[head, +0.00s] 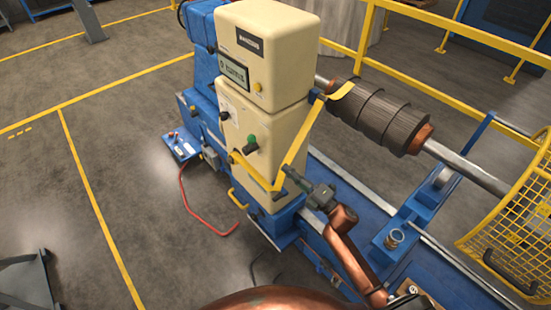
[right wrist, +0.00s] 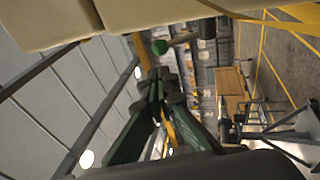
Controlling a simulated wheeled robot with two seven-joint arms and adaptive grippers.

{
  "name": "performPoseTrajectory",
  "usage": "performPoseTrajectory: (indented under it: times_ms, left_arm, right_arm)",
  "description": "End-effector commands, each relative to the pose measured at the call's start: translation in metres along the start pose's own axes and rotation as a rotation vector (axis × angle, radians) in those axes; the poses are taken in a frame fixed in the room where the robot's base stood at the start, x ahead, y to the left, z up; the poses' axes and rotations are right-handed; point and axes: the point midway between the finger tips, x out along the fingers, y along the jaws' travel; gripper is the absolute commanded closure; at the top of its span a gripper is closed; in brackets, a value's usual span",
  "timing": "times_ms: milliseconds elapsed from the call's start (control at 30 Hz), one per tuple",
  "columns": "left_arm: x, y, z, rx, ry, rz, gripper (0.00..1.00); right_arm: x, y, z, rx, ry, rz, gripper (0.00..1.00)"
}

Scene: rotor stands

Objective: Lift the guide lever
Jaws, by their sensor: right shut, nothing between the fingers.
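The guide lever (head: 296,152) is a bent yellow bar on the front of the cream headstock (head: 268,60). It runs from a pivot low on the front, down to a bend, then up past the right corner to a flat yellow end near the dark roll. My right gripper (head: 288,174) is shut and empty, with its tips close beside the lever's lower bend. I cannot tell whether they touch. In the right wrist view the green fingers (right wrist: 155,80) are together, and a yellow strip shows partly behind them. My left gripper is out of view.
A green knob (head: 251,143) sits above the lever's pivot. A dark ribbed roll (head: 375,115) on a shaft lies right of the headstock. A blue bed (head: 345,190) runs below, with a yellow mesh guard (head: 515,230) at right. The floor at left is mostly clear.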

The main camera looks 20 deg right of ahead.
Motion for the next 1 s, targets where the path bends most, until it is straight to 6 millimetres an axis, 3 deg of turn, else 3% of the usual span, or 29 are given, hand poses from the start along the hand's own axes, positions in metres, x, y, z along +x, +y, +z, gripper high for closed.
performPoseTrajectory:
  times_ms: [400, 600, 800, 1000]
  left_arm:
    - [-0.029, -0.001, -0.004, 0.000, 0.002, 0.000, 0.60]
    - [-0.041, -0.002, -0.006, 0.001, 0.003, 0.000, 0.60]
    - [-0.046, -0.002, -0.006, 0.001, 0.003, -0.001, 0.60]
    - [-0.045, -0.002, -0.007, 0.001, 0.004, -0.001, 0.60]
  right_arm:
    - [0.084, 0.005, 0.000, 0.002, 0.001, 0.003, 1.00]
    - [0.115, 0.004, 0.000, 0.002, 0.000, 0.001, 1.00]
    - [0.129, 0.002, 0.000, 0.001, 0.000, 0.000, 1.00]
    - [0.131, 0.001, 0.000, 0.001, 0.000, 0.000, 1.00]
